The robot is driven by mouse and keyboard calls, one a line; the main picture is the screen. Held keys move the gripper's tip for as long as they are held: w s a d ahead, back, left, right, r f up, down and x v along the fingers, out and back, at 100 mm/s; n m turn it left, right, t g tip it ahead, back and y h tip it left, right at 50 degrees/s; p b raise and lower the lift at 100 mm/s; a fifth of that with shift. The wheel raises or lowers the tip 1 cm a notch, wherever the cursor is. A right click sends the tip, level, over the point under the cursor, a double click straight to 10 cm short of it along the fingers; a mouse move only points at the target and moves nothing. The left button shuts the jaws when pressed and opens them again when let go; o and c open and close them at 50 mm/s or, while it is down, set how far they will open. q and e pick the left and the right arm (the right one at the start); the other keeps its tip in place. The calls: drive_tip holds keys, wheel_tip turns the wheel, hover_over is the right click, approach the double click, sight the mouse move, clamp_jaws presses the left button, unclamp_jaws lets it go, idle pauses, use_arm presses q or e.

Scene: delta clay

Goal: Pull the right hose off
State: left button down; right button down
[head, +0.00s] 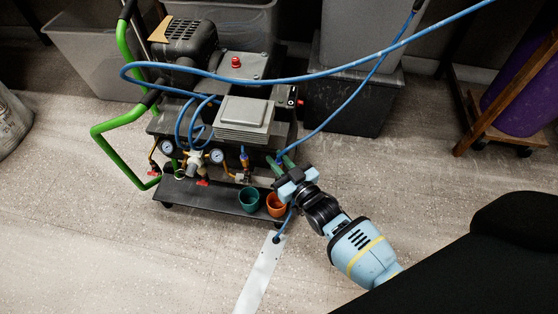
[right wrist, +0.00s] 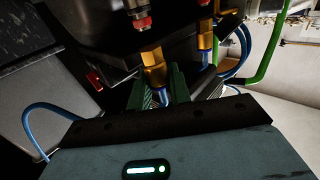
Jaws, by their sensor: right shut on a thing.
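The air compressor (head: 243,118) stands on a low dark cart. In the right wrist view, the right hose (right wrist: 165,97) is blue and sits directly below a brass fitting (right wrist: 152,62). Any gap between hose and fitting is too small to tell. My right gripper (head: 283,163) is at the compressor's right front corner. Its green fingers (right wrist: 158,92) are shut on this hose, one finger on each side. A second brass fitting (right wrist: 206,42) with a blue hose is to its right in the wrist view. My left gripper is out of view.
A green cup (head: 249,199) and an orange cup (head: 276,205) sit on the cart's front ledge, close to my right gripper. A long blue hose (head: 330,72) crosses above the compressor. A white strip (head: 261,275) lies on the floor in front. A dark bin (head: 350,105) stands behind.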

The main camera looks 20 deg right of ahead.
drive_tip(key=shift+r, duration=0.25)
drive_tip(key=c, duration=1.6)
unclamp_jaws()
drive_tip(key=shift+s+d+p, duration=0.25)
drive_tip(key=shift+s+p, duration=0.2)
drive_tip(key=shift+s, duration=0.85)
drive_tip(key=shift+s+d+p, duration=0.3)
drive_tip(key=shift+s+p, duration=0.1)
drive_tip(key=shift+s, duration=0.85)
drive_tip(key=shift+s+d+p, duration=0.25)
drive_tip(key=shift+s+p, duration=0.2)
drive_tip(key=shift+s, duration=0.85)
